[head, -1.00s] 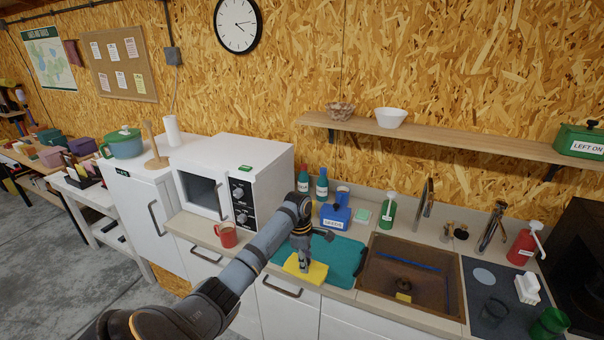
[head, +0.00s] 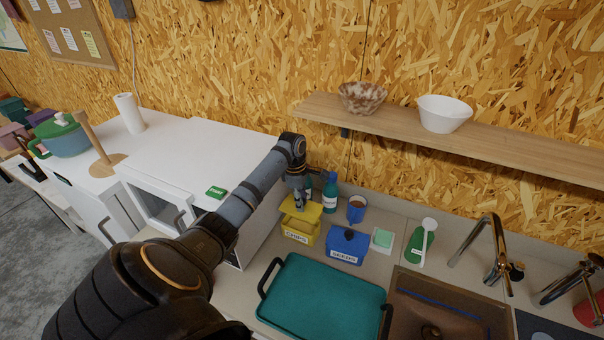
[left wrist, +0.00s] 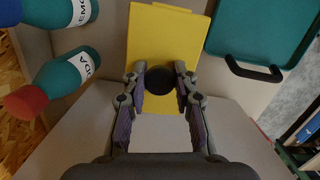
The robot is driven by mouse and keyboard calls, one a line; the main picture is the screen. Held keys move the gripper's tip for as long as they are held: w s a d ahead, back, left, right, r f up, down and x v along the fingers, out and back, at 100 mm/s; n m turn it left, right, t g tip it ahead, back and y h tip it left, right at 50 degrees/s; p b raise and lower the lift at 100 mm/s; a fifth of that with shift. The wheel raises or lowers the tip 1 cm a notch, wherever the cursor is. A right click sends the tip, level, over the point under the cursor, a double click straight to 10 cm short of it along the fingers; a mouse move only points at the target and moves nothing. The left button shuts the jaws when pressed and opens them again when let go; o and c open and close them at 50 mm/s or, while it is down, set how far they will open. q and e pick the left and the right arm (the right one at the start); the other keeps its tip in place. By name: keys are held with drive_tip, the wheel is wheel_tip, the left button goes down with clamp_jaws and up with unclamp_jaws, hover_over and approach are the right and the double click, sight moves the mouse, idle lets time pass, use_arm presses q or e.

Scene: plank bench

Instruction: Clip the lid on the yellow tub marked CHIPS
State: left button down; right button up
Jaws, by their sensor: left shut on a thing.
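The yellow tub marked CHIPS (head: 297,234) stands on the counter beside the microwave in the head view. Its yellow lid (head: 288,207) is over the tub's opening, slightly tilted. It looks raised a little above the rim, though the arm hides part of the far side. My left gripper (head: 300,202) is over the lid. In the left wrist view the gripper (left wrist: 161,88) is shut on the lid's round black knob (left wrist: 160,80), and the lid (left wrist: 165,30) spreads out beneath it. My right gripper is in neither view.
A blue lidded tub (head: 345,250) stands just right of the yellow one. A teal bottle (head: 330,193) and a blue mug (head: 357,209) are behind. The white microwave (head: 247,225) is close on the left. A teal tray (head: 320,300) lies in front.

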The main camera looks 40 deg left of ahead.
use_arm(q)
drive_tip(key=shift+s+d+f, duration=0.1)
drive_tip(key=shift+s+d, duration=0.25)
drive_tip(key=shift+s, duration=0.15)
drive_tip(key=shift+w+a+f, duration=0.1)
drive_tip(key=shift+f, duration=0.5)
drive_tip(key=f, duration=0.3)
drive_tip(key=shift+w+a+f, duration=0.35)
drive_tip(key=shift+w, duration=0.05)
drive_tip(key=shift+f, duration=0.25)
drive_tip(key=shift+s+d+f+b, duration=0.2)
drive_tip(key=shift+f+b, duration=0.05)
drive_tip(key=shift+b, duration=0.1)
drive_tip(key=shift+a+f, duration=0.1)
drive_tip(key=shift+f, duration=0.05)
drive_tip(key=shift+w, duration=0.1)
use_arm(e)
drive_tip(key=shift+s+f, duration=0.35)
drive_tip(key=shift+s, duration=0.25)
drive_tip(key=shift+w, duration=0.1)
